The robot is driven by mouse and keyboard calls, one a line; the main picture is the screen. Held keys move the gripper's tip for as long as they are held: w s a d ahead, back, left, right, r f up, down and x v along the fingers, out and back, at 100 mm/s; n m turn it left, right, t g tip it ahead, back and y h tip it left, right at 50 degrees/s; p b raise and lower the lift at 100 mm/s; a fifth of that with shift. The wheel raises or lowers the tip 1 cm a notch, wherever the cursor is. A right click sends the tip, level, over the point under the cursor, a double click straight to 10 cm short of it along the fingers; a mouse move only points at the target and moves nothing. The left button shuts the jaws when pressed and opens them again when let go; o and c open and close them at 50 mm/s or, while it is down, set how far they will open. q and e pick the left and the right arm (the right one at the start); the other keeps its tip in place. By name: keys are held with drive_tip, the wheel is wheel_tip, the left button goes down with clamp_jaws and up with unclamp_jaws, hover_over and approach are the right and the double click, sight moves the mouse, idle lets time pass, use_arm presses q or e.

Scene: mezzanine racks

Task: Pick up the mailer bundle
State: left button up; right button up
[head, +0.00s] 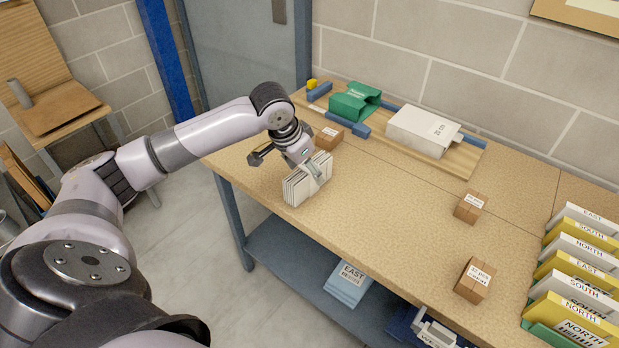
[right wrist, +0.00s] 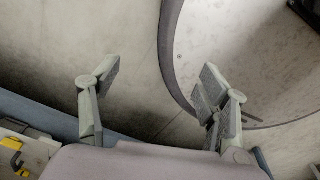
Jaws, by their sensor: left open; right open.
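The mailer bundle (head: 303,186), a stack of pale grey-white flat mailers with a light band around it, stands upright near the left front edge of the wooden bench top (head: 385,215). My left gripper (head: 289,162) is open just above it. One finger is out to the left of the bundle and the other overlaps its top in the picture; whether it touches cannot be told. My right gripper (right wrist: 160,95) shows in the right wrist view, open and empty, with grey floor beyond it. It is not in the head view.
Small brown boxes stand behind the bundle (head: 328,137) and at the right (head: 470,207) (head: 474,280). A green packet (head: 355,101) and white box (head: 423,131) lie at the back. Labelled white and yellow mailers (head: 580,262) fill the right end. The middle bench is clear.

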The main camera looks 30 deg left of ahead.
use_arm(q)
drive_tip(key=n, duration=0.1)
approach(305, 167)
drive_tip(key=shift+n, duration=0.3)
drive_tip(key=p+x, duration=0.1)
drive_tip(key=x, duration=0.9)
drive_tip(key=p+x, duration=0.1)
drive_tip(key=x, duration=0.2)
drive_tip(key=shift+w+d+f, duration=0.1)
drive_tip(key=shift+w+d, duration=0.25)
drive_tip(key=shift+w, duration=0.15)
drive_tip(key=shift+w+f, duration=0.15)
drive_tip(key=shift+f, duration=0.15)
use_arm(e)
wheel_tip(305, 167, up, 3)
drive_tip(key=shift+w+a+f, duration=0.1)
drive_tip(key=shift+w+f, duration=0.05)
drive_tip(key=shift+f, duration=0.05)
use_arm(q)
drive_tip(key=c, duration=1.3)
use_arm(e)
drive_tip(key=shift+a, duration=0.2)
use_arm(q)
drive_tip(key=shift+r, duration=0.1)
